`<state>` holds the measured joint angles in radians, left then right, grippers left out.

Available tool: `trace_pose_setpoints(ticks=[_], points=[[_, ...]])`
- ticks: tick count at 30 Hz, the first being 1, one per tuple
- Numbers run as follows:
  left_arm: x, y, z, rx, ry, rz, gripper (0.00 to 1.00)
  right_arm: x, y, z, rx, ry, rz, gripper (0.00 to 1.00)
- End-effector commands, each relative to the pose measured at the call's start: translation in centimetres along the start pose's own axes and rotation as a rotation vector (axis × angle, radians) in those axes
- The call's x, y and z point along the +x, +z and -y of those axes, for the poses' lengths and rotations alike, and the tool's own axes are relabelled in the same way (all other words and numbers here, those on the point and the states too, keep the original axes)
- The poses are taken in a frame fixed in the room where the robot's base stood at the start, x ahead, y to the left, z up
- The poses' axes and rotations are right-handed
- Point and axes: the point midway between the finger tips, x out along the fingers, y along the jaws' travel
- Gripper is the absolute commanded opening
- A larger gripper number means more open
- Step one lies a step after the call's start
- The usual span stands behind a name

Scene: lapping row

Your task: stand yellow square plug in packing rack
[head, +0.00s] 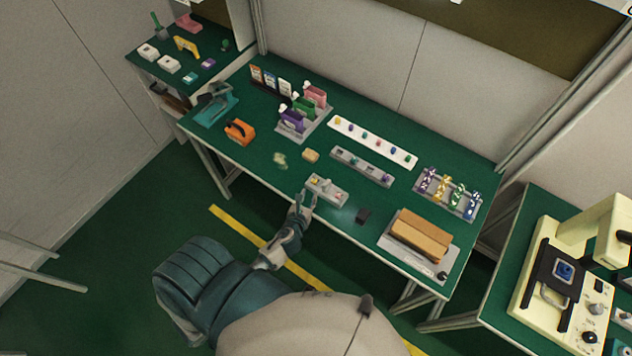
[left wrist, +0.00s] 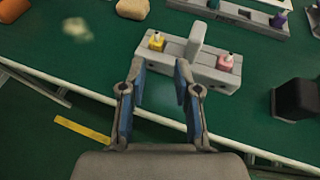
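A yellow plug (left wrist: 157,42) stands at the left end of a small grey block (left wrist: 180,59) near the table's front edge. A pink plug (left wrist: 227,61) stands at the block's right end, with a raised grey part between them. The block also shows in the head view (head: 329,191). My left gripper (left wrist: 159,74) is open and empty, just short of the block's front; it also shows in the head view (head: 305,197). A long grey rack (head: 361,166) behind the block holds a purple plug at its right end; I cannot tell whether it is the packing rack. My right gripper is not in view.
A white strip (head: 372,142) with several coloured pieces lies behind the grey rack. A black block (head: 364,215) stands right of the small block, and a cardboard-brown box (head: 420,236) farther right. A tan lump (head: 311,155) lies to the left. Some bare green table lies between.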

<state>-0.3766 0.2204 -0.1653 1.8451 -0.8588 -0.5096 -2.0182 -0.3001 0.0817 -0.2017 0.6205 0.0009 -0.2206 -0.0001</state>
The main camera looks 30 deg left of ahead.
Motion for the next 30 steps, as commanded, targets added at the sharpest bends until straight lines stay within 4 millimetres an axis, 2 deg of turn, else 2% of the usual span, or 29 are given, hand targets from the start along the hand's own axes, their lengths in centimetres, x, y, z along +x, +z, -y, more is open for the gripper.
trace_pose_setpoints(ticks=[3,10,14,18,26,29,30], points=[[1.9,0.0,-0.1,-0.002,0.001,0.001,0.32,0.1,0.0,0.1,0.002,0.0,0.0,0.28],[3.7,0.3,-0.1,-0.002,0.001,0.0,0.32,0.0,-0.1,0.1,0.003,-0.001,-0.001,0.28],[5.8,1.1,0.1,-0.003,0.002,0.001,0.32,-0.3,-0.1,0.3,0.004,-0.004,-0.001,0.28],[7.5,0.9,0.3,0.001,0.001,0.001,0.32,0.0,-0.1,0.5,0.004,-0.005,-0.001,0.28],[7.9,0.8,0.1,0.0,0.001,-0.001,0.32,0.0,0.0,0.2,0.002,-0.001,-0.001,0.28],[7.9,0.8,0.1,0.0,0.001,-0.001,0.12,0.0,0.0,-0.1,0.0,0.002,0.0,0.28],[7.9,0.8,0.1,-0.001,0.001,-0.001,0.02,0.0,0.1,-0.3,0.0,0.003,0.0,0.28]])
